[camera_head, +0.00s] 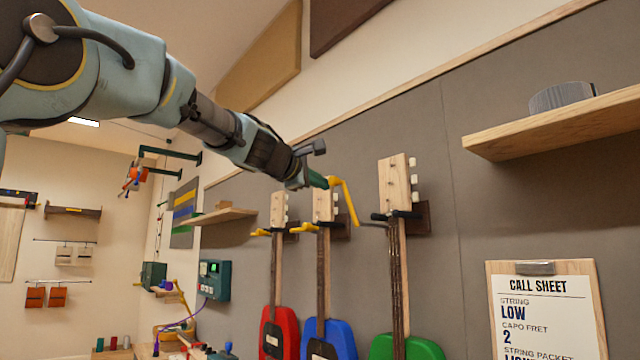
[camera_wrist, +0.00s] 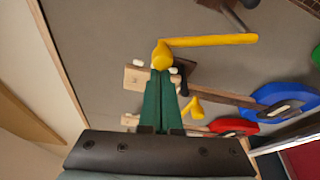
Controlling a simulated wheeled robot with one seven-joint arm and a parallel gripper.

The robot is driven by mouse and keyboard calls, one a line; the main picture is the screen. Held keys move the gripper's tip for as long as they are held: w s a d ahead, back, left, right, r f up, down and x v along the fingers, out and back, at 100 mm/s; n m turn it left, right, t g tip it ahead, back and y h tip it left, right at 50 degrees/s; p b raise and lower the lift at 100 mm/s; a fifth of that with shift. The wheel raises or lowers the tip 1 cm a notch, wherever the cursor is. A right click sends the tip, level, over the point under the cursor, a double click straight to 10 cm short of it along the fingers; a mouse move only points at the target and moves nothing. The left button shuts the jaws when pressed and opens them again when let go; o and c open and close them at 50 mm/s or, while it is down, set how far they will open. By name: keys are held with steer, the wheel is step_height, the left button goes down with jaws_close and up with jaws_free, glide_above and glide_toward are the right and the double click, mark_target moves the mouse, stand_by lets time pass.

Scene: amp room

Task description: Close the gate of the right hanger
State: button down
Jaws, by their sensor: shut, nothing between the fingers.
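The right hanger (camera_head: 402,214) holds the green guitar (camera_head: 408,346) by its pale headstock. A long yellow bar, which looks like this hanger's gate (camera_head: 347,202), slants up and left from the hanger's near end, standing away from the guitar neck. In the wrist view the gate (camera_wrist: 210,41) runs sideways, with its rounded yellow knob at the fingertips. My gripper (camera_head: 322,181) has green fingers pressed together with nothing between them; the tips (camera_wrist: 161,72) are at the knob. I cannot tell whether they touch it. The hanger's mount is mostly outside the wrist view.
The blue guitar (camera_head: 338,340) and red guitar (camera_head: 279,330) hang to the left, with yellow gates (camera_head: 304,228) at their necks. A wooden shelf (camera_head: 560,122) juts out at upper right. A call-sheet clipboard (camera_head: 545,310) is at lower right.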

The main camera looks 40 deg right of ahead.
steer(key=shift+s+b, duration=0.15)
steer(key=shift+b, duration=0.2)
steer(key=s+m+b, duration=0.1)
steer(key=b, duration=0.1)
steer(key=s+m+b, duration=0.1)
steer(key=b, duration=0.1)
steer(key=shift+s+a+r+m+h, duration=0.1)
steer(key=shift+r+m+h, duration=0.2)
steer(key=shift+h, duration=0.1)
steer(key=s+f+m+g+h+b, duration=0.2)
steer(key=s+m+b, duration=0.5)
steer(key=m+b, duration=0.4)
steer(key=s+f+m+g+h+b, duration=0.2)
steer(key=s+f+m+g+b, duration=0.3)
steer(key=m+b, duration=0.7)
steer(key=shift+s+a+f+b, duration=0.4)
steer(key=shift+s+f+b, duration=0.75)
steer(key=shift+b, duration=2.5)
steer(key=shift+s, duration=0.15)
